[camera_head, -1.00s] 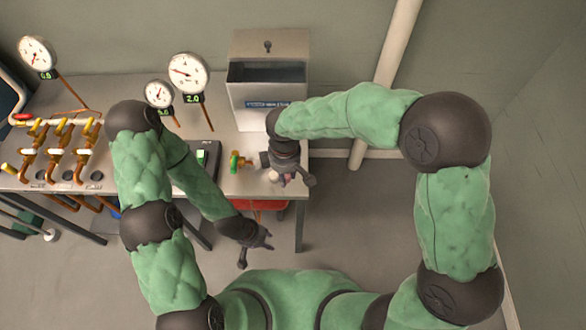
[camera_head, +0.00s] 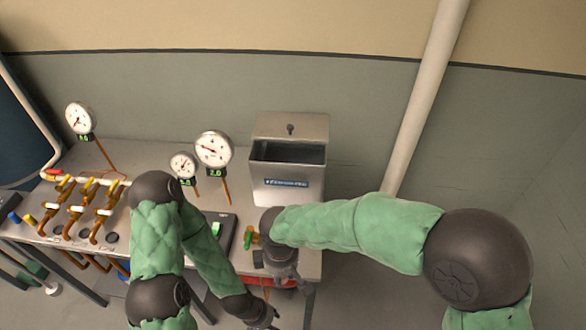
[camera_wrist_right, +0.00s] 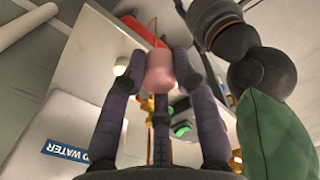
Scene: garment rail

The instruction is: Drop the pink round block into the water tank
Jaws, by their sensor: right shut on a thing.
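The pink round block (camera_wrist_right: 160,72) is held between the fingers of my right gripper (camera_wrist_right: 160,70) in the right wrist view. The water tank (camera_head: 288,185) is a grey metal box with an open top and a blue label, standing at the bench's back right. My right gripper is in front of it and lower than its opening. My left gripper (camera_head: 265,318) is near the lower edge of the head view, partly cut off.
Several gauges (camera_head: 213,150) on thin stems and brass valves (camera_head: 70,208) stand on the bench (camera_head: 145,190) to the left. A box with a green switch (camera_head: 217,232) and a green-and-brass valve (camera_head: 251,238) are near my right gripper. A pale pipe (camera_head: 425,95) runs up the wall at the right.

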